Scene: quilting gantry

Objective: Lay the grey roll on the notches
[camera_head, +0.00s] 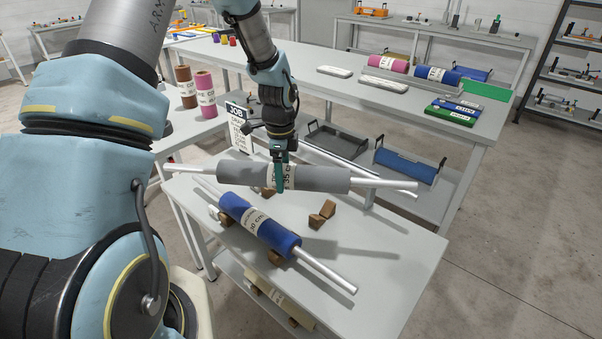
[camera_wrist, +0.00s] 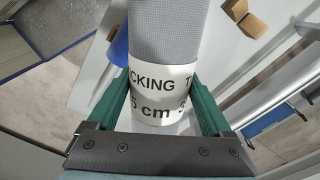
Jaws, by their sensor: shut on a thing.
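The grey roll (camera_head: 215,178), with a white rod through it and a white label, is in my gripper (camera_head: 279,185), above the white table. My gripper is shut around its label; green fingers flank the label in the wrist view (camera_wrist: 160,108), where the grey roll (camera_wrist: 172,30) runs away upward. A wooden notched block (camera_head: 321,213) stands empty on the table, below and right of the roll. Another wooden block (camera_head: 268,191) shows partly behind the roll. Wooden blocks also show in the wrist view (camera_wrist: 251,24). The roll is apart from these blocks.
A blue roll (camera_head: 285,240) on a white rod lies on wooden blocks in front of the grey roll, close below it. The table's right part (camera_head: 390,250) is clear. Brown (camera_head: 186,88) and pink (camera_head: 205,95) rolls stand behind left, near a JOB sign (camera_head: 237,112).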

